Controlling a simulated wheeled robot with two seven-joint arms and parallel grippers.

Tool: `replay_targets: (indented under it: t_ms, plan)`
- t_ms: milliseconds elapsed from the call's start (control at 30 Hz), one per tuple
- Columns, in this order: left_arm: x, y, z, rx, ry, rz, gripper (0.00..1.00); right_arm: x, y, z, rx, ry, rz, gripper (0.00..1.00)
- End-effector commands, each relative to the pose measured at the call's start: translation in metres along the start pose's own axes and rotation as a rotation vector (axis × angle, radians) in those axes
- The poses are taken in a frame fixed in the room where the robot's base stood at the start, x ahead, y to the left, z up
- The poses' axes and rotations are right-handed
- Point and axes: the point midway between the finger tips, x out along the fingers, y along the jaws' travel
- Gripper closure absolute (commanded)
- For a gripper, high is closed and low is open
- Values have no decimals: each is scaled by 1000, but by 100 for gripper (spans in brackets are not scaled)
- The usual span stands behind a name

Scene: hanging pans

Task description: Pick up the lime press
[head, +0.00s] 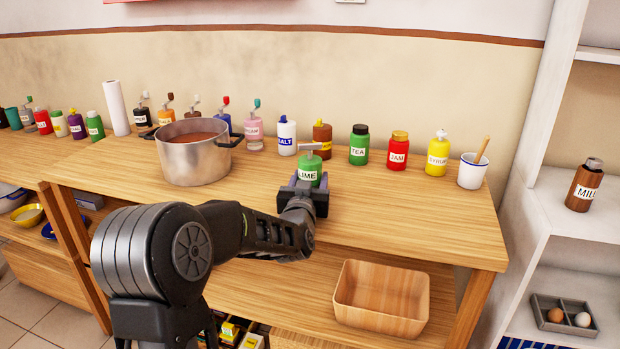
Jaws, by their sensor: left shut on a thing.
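The lime press (310,167) is a green container with a "LIME" label and a grey press handle on top. It stands upright over the front part of the wooden counter, right of the big pot. My left gripper (307,190) reaches in from the lower left and is shut around the lower part of the lime press. The fingers hide its base, so I cannot tell whether it touches the counter. My right gripper is not in view.
A steel pot (193,160) of red soup stands left of the lime press. Several labelled containers line the back, including a green tea jar (359,145). A white mug (472,171) stands at right. A wooden box (381,298) sits below the counter. The counter's front right is clear.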

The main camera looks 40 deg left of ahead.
Motion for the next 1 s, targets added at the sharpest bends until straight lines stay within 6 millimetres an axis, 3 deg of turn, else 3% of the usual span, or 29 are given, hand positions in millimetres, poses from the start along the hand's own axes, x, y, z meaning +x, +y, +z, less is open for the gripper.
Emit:
replay_targets:
  t_ms: [400, 733, 1000]
  plan:
    - [0, 0, 0, 0, 0, 0, 93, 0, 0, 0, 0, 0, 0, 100]
    - [0, 0, -6, -1, 2, 0, 94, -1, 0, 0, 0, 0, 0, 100]
    - [0, 0, -48, -3, 5, -1, 94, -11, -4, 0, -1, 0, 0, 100]
